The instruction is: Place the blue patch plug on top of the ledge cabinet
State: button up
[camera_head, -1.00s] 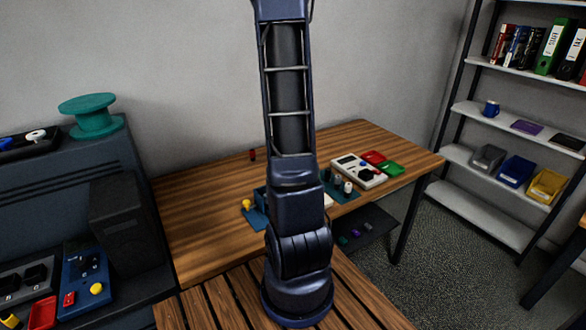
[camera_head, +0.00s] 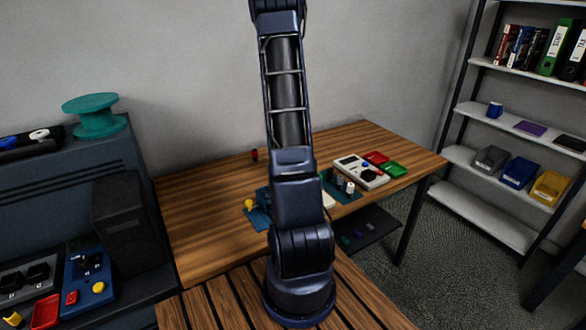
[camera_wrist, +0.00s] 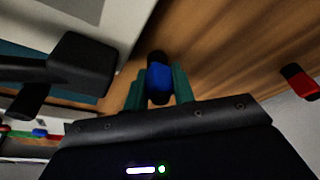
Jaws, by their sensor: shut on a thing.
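The blue patch plug (camera_wrist: 158,77), blue with dark ends, sits between the teal fingers of my gripper (camera_wrist: 158,88) in the wrist view. My gripper is shut on it, with the wooden tabletop behind it. In the head view my gripper and the plug are not visible; my arm stands upright mid-picture. A dark blue-grey cabinet (camera_head: 60,170) stands at the left in the head view, and seems to be the ledge cabinet. A teal spool (camera_head: 96,115) and a black tray with a blue and a white piece (camera_head: 38,134) rest on its top.
The wooden table (camera_head: 200,215) carries a white device (camera_head: 360,170), red and green trays, and a small red piece (camera_head: 255,155), probably the one also in the wrist view (camera_wrist: 300,83). A black knobbed part (camera_wrist: 85,65) is close left of my gripper. Shelves (camera_head: 510,130) stand right.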

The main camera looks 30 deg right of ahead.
jog(key=shift+f, duration=0.25)
jog(key=o, duration=1)
jog(key=s+a+r+n, duration=0.1)
jog(key=s+a+r, duration=0.1)
jog(key=a+r, duration=0.35)
jog(key=s+a+r+y, duration=0.1)
jog(key=a+r, duration=0.1)
jog(key=r, duration=0.6)
jog(key=s+a+r+n, duration=0.1)
jog(key=s+a+r, duration=0.15)
jog(key=r, duration=0.45)
jog(key=s+a+r+n+t, duration=0.1)
jog(key=s+a+r+n, duration=0.2)
jog(key=s+a+r, duration=0.3)
jog(key=s+a+r+n+t+y, duration=0.1)
jog(key=s+a+r+n, duration=0.2)
jog(key=s+a+r, duration=0.4)
jog(key=s+a, duration=0.5)
jog(key=s, duration=0.1)
jog(key=shift+s+r+n, duration=0.2)
jog(key=shift+s+n, duration=0.05)
jog(key=shift+n, duration=0.15)
jog(key=shift+s+a, duration=0.25)
jog(key=c, duration=0.4)
